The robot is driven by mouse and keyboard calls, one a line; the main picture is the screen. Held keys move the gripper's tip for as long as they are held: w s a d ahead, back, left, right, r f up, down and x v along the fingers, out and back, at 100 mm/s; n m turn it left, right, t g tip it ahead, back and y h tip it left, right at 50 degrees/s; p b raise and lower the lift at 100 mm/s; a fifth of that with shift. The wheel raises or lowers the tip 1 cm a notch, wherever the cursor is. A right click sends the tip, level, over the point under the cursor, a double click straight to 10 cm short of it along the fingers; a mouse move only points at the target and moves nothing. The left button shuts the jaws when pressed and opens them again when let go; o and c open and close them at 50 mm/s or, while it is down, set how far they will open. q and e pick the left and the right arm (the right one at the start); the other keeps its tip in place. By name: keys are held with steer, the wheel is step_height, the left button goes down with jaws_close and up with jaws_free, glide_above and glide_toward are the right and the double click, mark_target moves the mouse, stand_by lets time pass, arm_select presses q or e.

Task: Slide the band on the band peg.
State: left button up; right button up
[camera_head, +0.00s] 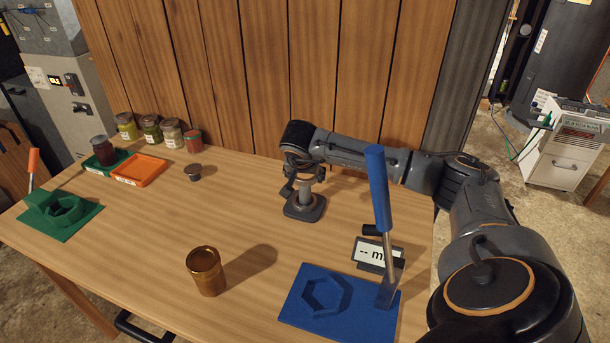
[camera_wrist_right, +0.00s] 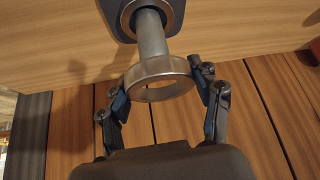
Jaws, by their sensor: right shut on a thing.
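The silver band (camera_wrist_right: 143,75) is a ring held between the two fingers of my right gripper (camera_wrist_right: 163,95) in the right wrist view. The band peg (camera_wrist_right: 151,35) is a grey post on a dark square base. In the head view the peg (camera_head: 305,197) stands on the table near the back, with my right gripper (camera_head: 303,180) just over its top. In the wrist view the peg meets the band's rim; I cannot tell whether the band is around its tip or only in front of it. My left gripper is out of view.
An amber jar (camera_head: 207,273) stands at the front. A blue fixture (camera_head: 304,318) with a tall blue handle (camera_head: 377,190) and a display (camera_head: 368,254) are at right. A green fixture (camera_head: 70,232), an orange tray (camera_head: 150,170) and several jars are at left. The table's middle is clear.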

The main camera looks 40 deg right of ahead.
mark_target(305, 190)
steer(key=shift+f, duration=0.2)
steer(key=shift+f+b, duration=1.1)
steer(key=shift+f, duration=0.25)
steer(key=shift+f, duration=0.25)
steer(key=shift+f+b, duration=1.05)
steer(key=shift+f, duration=0.15)
steer(key=shift+f, duration=0.2)
stand_by(0.6)
steer(key=shift+s+a+f, duration=0.1)
steer(key=shift+s+f, duration=0.05)
steer(key=shift+r, duration=0.3)
steer(key=shift+r, duration=0.25)
stand_by(0.6)
